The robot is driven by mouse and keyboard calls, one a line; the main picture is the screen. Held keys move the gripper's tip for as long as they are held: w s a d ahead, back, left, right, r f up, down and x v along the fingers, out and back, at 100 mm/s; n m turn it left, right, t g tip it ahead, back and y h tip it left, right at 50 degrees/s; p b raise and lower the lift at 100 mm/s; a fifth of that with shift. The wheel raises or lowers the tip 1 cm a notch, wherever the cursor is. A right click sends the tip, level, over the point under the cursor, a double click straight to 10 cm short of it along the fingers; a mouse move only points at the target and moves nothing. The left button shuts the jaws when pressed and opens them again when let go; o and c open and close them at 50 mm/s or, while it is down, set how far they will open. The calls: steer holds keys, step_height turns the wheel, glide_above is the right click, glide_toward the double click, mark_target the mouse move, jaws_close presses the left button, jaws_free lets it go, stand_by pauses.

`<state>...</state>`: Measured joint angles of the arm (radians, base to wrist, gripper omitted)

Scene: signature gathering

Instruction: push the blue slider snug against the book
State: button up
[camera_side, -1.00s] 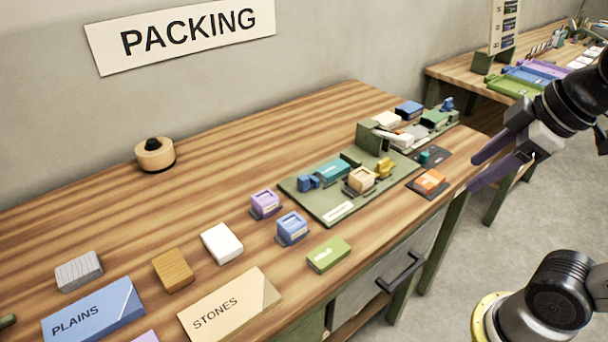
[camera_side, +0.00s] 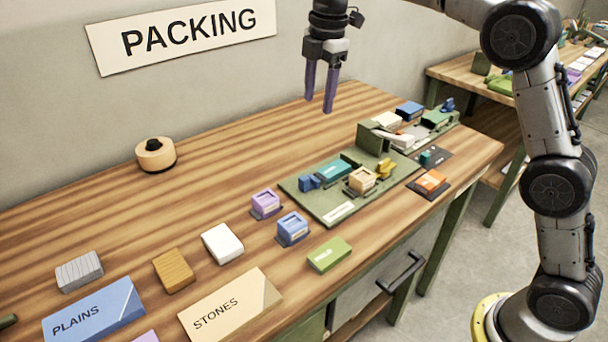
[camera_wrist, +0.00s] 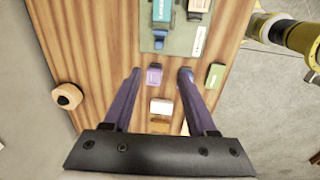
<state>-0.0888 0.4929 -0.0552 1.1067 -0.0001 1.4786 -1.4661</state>
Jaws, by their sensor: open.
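A small blue slider (camera_side: 308,182) stands on the green board (camera_side: 337,210), at the left end of a teal block that looks like the book (camera_side: 333,169). Whether the two touch or a narrow gap is left, I cannot tell. In the wrist view the blue slider (camera_wrist: 163,37) and teal book (camera_wrist: 163,11) show near the top edge. My gripper (camera_side: 319,103) has long purple fingers pointing down, open and empty. It is high above the table, well clear of the slider. In the wrist view the fingertips (camera_wrist: 160,72) appear on either side of a purple block, far below.
The board also carries a tan block (camera_side: 362,180) and a yellow piece (camera_side: 385,167). A second fixture with a blue block (camera_side: 409,110) stands behind right. Purple (camera_side: 265,203), blue (camera_side: 292,227), white (camera_side: 222,243) and green (camera_side: 328,254) blocks lie front left. The table's back left is mostly clear.

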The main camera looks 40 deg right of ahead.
steer(key=g, duration=0.1)
glide_above(304, 178)
step_height(304, 178, down, 7)
step_height(304, 178, down, 14)
steer(key=shift+f, duration=0.25)
jaws_close()
steer(key=shift+d, duration=0.1)
stand_by(1.3)
